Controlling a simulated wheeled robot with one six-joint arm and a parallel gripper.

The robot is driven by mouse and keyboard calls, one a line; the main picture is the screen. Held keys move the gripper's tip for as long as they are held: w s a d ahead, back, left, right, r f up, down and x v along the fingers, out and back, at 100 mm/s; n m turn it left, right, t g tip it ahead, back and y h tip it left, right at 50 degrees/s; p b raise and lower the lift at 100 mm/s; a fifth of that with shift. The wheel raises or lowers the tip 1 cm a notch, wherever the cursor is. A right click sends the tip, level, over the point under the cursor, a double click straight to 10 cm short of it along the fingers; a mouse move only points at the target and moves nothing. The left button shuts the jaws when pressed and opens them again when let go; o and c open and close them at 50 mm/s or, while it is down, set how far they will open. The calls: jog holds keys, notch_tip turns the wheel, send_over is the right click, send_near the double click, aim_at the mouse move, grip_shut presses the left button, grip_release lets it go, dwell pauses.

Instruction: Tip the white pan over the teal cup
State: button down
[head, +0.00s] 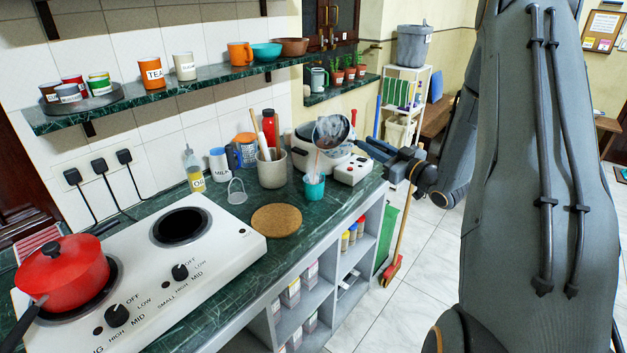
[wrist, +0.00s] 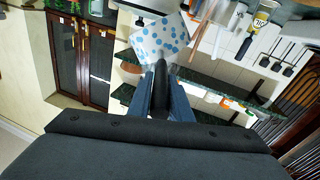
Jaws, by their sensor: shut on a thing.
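The white pan (head: 330,131) is held up on its side, tilted, above the teal cup (head: 314,186). A thin pinkish streak runs between the pan and the cup; I cannot tell whether it is liquid or a stick. The cup stands upright on the green counter, and its inside is mostly hidden. My gripper (head: 368,151) is to the right of the pan, shut on its dark handle. In the wrist view my gripper (wrist: 160,85) closes on the dark handle, with a white, blue-dotted surface (wrist: 160,40) beyond it, apparently the pan's outside.
A white appliance (head: 350,170) stands behind and right of the cup. A beige crock (head: 272,168) with utensils and a cork mat (head: 276,220) are to its left. A red pot (head: 62,275) sits on the white stove (head: 215,250). A shelf (head: 180,88) runs above.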

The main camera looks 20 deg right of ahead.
jog(key=shift+s+a+f+n+b, duration=0.2)
jog(key=shift+a+n+b, duration=0.2)
jog(key=shift+n, duration=0.2)
dwell(1.3)
jog(key=w+d+r+m+p, duration=0.2)
jog(key=w+d+m+p, duration=0.2)
jog(key=d+m, duration=0.5)
jog(key=shift+w+r+m+g+h+p, duration=0.3)
jog(key=shift+m+p, duration=0.1)
jog(key=shift+p, duration=0.5)
jog(key=shift+d, duration=0.1)
